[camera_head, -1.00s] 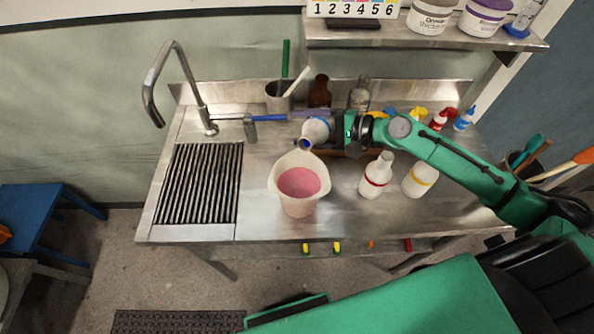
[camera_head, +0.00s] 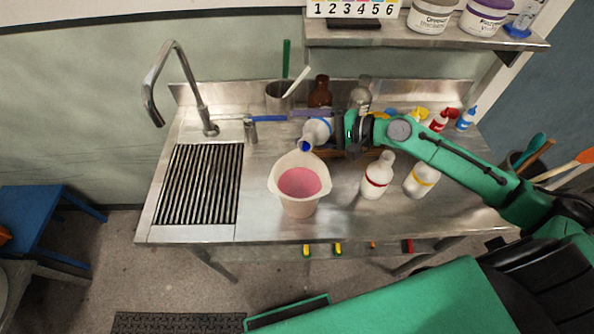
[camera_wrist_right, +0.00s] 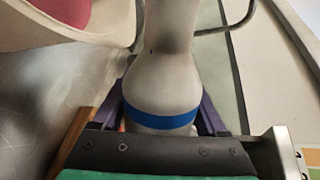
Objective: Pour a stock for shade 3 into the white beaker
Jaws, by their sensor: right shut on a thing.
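The white beaker (camera_head: 300,205) stands upright on the steel worktop and holds pink liquid (camera_head: 299,182). My right gripper (camera_head: 335,130) is shut on a white bottle with a blue band (camera_head: 318,129). The bottle is tilted above the beaker's back edge, its blue-rimmed mouth pointing down and left. No falling stream can be made out. The right wrist view shows the bottle's blue band (camera_wrist_right: 160,117) between the fingers, with the beaker (camera_wrist_right: 75,35) at upper left. White bottles with a red band (camera_head: 375,180) and a yellow band (camera_head: 420,180) stand upright to the right. My left gripper is out of view.
A number card (camera_head: 352,9) sits on the upper shelf beside tubs (camera_head: 432,17). Brown (camera_head: 320,92) and clear (camera_head: 360,95) bottles and a utensil pot (camera_head: 279,97) stand behind. The tap (camera_head: 178,85) and ribbed drainer (camera_head: 199,184) are left. The front worktop is clear.

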